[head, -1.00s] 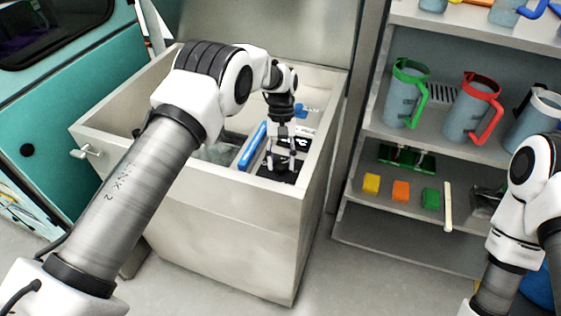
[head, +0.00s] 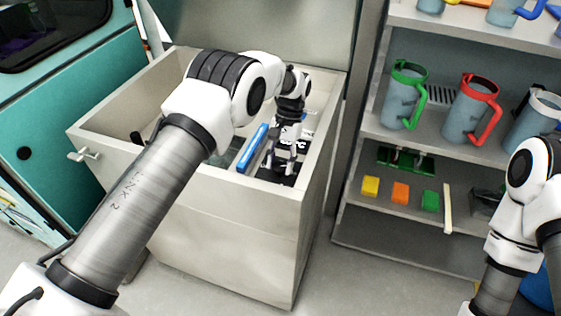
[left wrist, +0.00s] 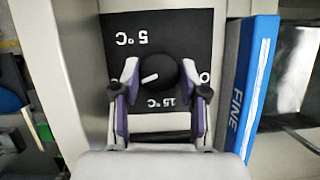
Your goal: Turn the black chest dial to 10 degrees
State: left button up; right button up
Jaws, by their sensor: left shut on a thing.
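The black dial (left wrist: 160,73) is round, with a short white mark that points left in the left wrist view. It sits on a black plate (left wrist: 185,32) inside the chest (head: 225,228). White print on the plate reads 5 °C at upper left and 15 °C below, upside down; a label at right is partly hidden. My left gripper (left wrist: 158,84) is shut on the dial, one finger on each side. In the head view the left gripper (head: 283,166) reaches down into the chest and hides the dial. My right gripper is out of frame.
A blue box marked FINE (left wrist: 248,80) stands close beside the plate; it also shows in the head view (head: 252,148). The chest walls surround the gripper. A shelf with jugs (head: 470,105) and small coloured blocks (head: 400,193) is to the right.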

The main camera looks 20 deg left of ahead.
pick_arm(q)
jog(key=o, duration=1.1)
jog(key=shift+r, duration=0.1)
jog(key=v, duration=1.1)
jog(key=shift+w+r, duration=0.15)
jog(key=shift+r, duration=0.25)
jog(key=shift+f, duration=0.1)
